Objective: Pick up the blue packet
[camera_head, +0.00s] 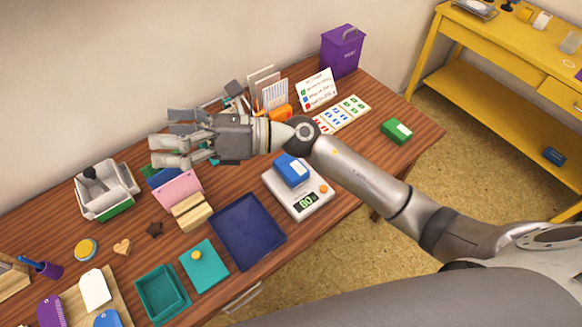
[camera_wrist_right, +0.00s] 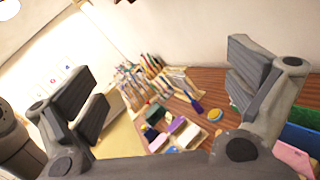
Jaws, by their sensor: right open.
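A blue packet (camera_head: 292,170) with a white label lies on the white digital scale (camera_head: 311,203) near the middle of the table in the head view. My right gripper (camera_head: 160,141) is open and empty, reaching left over the back of the table. It is up and to the left of the packet and apart from it. In the right wrist view my open right gripper (camera_wrist_right: 162,92) shows its two fingers spread wide with nothing between them; the packet does not show there. My left gripper is not in view.
A blue tray (camera_head: 248,232) lies left of the scale, with a pink pad (camera_head: 180,188) and a tan block (camera_head: 190,211) beyond. A green packet (camera_head: 397,131) lies at the right. A purple bin (camera_head: 342,51) stands behind.

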